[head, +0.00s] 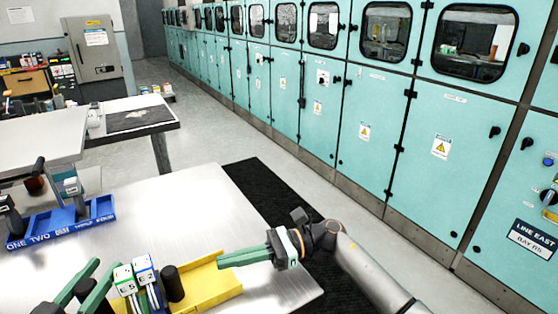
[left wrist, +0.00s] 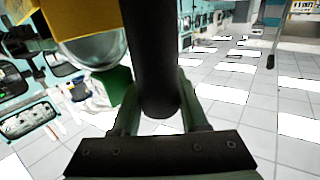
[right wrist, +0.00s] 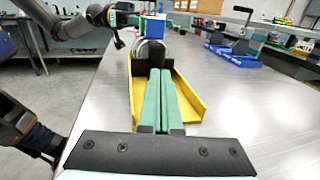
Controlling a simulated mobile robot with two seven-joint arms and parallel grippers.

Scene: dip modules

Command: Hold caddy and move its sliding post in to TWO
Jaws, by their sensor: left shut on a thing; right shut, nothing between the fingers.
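The yellow caddy (head: 215,291) lies at the front of the metal table; it also shows in the right wrist view (right wrist: 189,99). A black upright post (head: 172,283) stands at its left part, beside modules marked E5 (head: 124,279) and E2 (head: 145,269). My left gripper (head: 106,267) is shut on a black round bar (left wrist: 152,60), seen in the left wrist view with yellow caddy above left. Whether this bar is the caddy's handle I cannot tell. My right gripper (head: 219,261) is shut and empty, its fingers reaching over the caddy's channel towards the post. Position labels on the caddy are not readable.
A blue rack (head: 75,226) lettered ONE, TWO and more stands at the table's left with modules in it. The metal table (head: 180,205) is clear behind the caddy. Teal cabinets (head: 370,130) line the far side. A black floor mat (head: 255,190) lies beyond the table edge.

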